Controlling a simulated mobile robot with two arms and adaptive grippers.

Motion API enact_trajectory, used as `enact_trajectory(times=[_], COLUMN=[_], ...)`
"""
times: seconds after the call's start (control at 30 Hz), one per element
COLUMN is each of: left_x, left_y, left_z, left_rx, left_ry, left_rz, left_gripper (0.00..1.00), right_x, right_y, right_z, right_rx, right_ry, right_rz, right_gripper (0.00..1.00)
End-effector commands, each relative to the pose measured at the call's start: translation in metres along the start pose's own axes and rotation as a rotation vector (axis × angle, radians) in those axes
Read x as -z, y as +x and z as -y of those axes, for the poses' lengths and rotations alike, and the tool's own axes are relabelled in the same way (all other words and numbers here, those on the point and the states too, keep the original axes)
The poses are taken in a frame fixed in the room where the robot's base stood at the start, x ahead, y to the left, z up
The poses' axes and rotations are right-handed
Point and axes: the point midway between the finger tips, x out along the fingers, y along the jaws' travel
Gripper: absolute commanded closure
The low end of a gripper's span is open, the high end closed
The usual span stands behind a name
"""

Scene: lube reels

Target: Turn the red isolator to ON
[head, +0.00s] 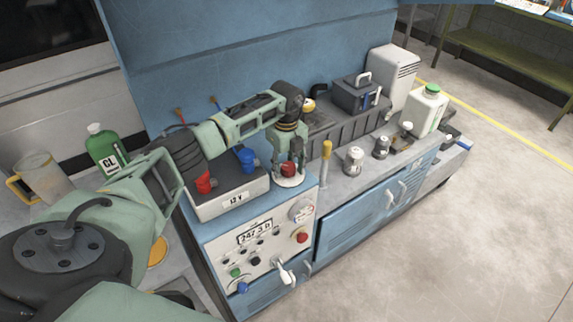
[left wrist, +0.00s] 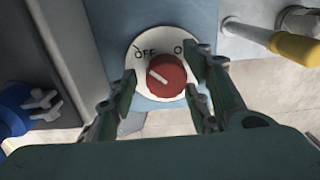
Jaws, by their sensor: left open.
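The red isolator (head: 288,168) is a round red knob on a white dial plate (head: 289,182) at the corner of the cabinet top. In the left wrist view the knob (left wrist: 168,76) bears a white mark that slants to the upper left, on the side of the word OFF on the plate (left wrist: 140,60). The second word, at the upper right, is partly hidden by a finger. My left gripper (head: 290,163) points down over the knob. It is open, with one finger (left wrist: 162,88) on each side of the knob and gaps visible. My right gripper is not in view.
A 12 V battery (head: 228,198) with red and blue clamps stands left of the isolator. A yellow-handled lever (head: 326,150) stands to its right. The front panel (head: 258,235) holds a display, buttons and a white lever. A green bottle (head: 105,150) is at the left.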

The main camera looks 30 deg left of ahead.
Motion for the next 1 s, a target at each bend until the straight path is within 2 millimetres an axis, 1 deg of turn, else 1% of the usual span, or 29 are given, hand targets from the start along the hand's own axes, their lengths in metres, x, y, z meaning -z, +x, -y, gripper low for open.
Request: enact_trajectory(times=[0.1, 0.33, 0.37, 0.8, 1.0], left_x=[0.0009, 0.0007, 0.0007, 0.0005, 0.0001], left_y=[0.0058, 0.0069, 0.0069, 0.0072, 0.0081], left_z=[-0.0001, 0.0002, 0.0002, -0.0010, -0.0019], left_rx=[-0.001, 0.001, 0.001, -0.003, -0.005], left_ry=[0.002, 0.002, 0.002, 0.001, 0.013], left_rz=[-0.001, -0.001, -0.001, -0.001, -0.001], left_gripper=[0.55, 0.55, 0.57, 0.95, 0.95], right_x=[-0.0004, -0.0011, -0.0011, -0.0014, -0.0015], right_y=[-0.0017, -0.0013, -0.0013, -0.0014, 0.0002], right_z=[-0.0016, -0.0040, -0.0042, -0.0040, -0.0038], right_rx=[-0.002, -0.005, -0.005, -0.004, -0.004], right_ry=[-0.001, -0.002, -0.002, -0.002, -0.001], right_rz=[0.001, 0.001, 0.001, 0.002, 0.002], right_gripper=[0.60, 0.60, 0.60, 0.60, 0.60])
